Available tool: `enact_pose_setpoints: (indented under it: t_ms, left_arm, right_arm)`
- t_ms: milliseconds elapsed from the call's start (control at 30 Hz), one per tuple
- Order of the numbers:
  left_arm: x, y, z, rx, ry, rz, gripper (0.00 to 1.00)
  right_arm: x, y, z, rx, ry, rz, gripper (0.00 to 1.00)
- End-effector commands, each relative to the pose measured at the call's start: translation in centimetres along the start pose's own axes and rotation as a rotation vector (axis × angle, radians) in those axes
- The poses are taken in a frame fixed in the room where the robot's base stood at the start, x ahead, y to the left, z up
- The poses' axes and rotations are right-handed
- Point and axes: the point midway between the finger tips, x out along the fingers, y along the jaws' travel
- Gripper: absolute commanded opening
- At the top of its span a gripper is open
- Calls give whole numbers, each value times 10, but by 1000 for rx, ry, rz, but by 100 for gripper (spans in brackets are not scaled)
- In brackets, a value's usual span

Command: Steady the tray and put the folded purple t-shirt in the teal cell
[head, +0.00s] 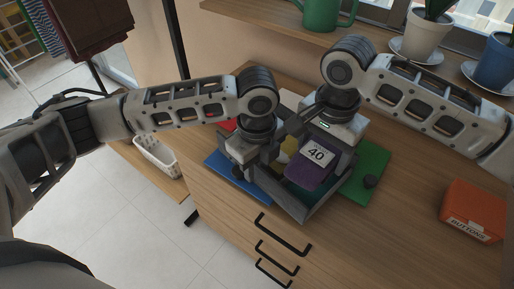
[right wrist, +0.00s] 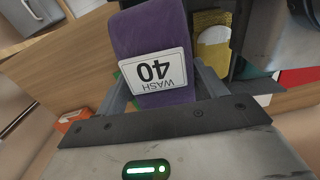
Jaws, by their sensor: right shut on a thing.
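The folded purple t-shirt (head: 308,173) has a white "WASH 40" label and hangs between the fingers of my right gripper (head: 318,143). It also fills the upper middle of the right wrist view (right wrist: 150,35), where the fingers (right wrist: 160,92) flank it. The grey tray (head: 297,207) lies below, and the shirt is over its right part. I cannot tell whether the shirt touches the tray floor.
Yellow cloth (head: 288,148) sits in the tray beside the shirt. A blue mat (head: 232,180) and a green mat (head: 372,172) lie around the tray. An orange "BUTTONS" box (head: 473,210) stands at the right. Potted plants and a green can (head: 322,14) stand on the shelf behind.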

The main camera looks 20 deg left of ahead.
Motion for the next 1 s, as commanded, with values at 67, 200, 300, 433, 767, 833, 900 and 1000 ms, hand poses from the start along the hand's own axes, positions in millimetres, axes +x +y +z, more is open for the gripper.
enact_pose_setpoints:
  t_ms: [67,200,300,433,767,833,900,1000]
  left_arm:
    - [8,0,0,0,0,0,31]
    - [17,0,0,0,0,0,31]
    - [18,0,0,0,1,-1,31]
    - [18,0,0,0,0,-1,31]
    - [18,0,0,0,0,-1,0]
    - [18,0,0,0,0,-1,0]
    - [18,0,0,0,0,-2,0]
    - [18,0,0,0,0,-2,0]
  right_arm:
    - [0,0,0,0,0,-1,44]
    - [0,0,0,0,0,-1,44]
    - [0,0,0,0,0,-1,44]
    - [0,0,0,0,0,-1,44]
    - [0,0,0,0,0,-1,44]
    - [0,0,0,0,0,-1,44]
    - [0,0,0,0,0,-1,44]
    - [0,0,0,0,0,-1,44]
